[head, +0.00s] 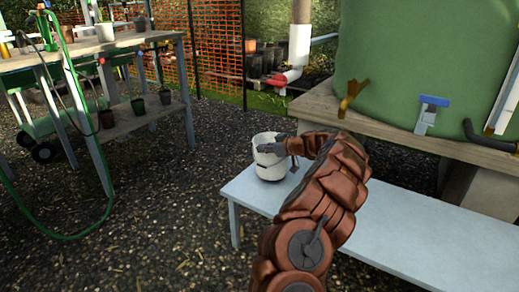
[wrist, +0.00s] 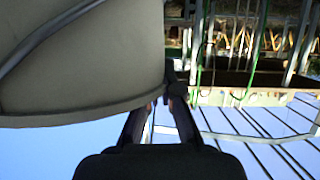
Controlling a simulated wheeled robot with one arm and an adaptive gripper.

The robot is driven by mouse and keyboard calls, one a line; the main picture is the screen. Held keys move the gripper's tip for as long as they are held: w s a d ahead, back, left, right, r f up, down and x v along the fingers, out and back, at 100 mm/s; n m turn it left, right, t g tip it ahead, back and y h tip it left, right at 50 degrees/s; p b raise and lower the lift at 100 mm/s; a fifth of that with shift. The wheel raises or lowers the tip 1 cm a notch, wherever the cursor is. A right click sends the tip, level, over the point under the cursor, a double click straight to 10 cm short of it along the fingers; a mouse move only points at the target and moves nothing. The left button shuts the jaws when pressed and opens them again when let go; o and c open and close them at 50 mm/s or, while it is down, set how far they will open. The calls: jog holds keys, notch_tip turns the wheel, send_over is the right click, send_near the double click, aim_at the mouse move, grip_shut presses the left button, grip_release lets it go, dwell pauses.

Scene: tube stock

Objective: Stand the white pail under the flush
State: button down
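The white pail (head: 270,168) stands upright near the left end of a pale blue bench in the head view. My gripper (head: 268,148) reaches in from the right at the pail's upper side and overlaps it. In the wrist view the pail (wrist: 85,70) fills the upper left as a large curved wall with a wire handle across it. My gripper's fingers (wrist: 160,105) meet the pail's edge there; the pail partly hides the tips, so I cannot tell whether they are closed on it. The flush looks to be the white downpipe with a red fitting (head: 290,76) behind the bench.
The pale blue bench (head: 395,225) runs to the right, mostly bare. Behind it a green tank (head: 420,60) sits on a timber stand. A potting table (head: 120,42) with a green hose is at the left. Dark pots stand near the pipe. Gravel ground (head: 150,220) is clear at left.

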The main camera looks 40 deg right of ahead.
jog(key=d, duration=0.1)
jog(key=d+f, duration=0.1)
jog(key=w+d, duration=0.1)
jog(key=shift+f+b, duration=0.3)
jog(key=shift+s+d+f+b, duration=0.1)
jog(key=shift+f+b, duration=0.45)
jog(key=shift+b, duration=0.4)
dwell(1.0)
jog(key=c, duration=1.3)
grip_release()
jog(key=shift+o, duration=0.3)
jog(key=shift+r, duration=0.15)
jog(key=v, duration=1.2)
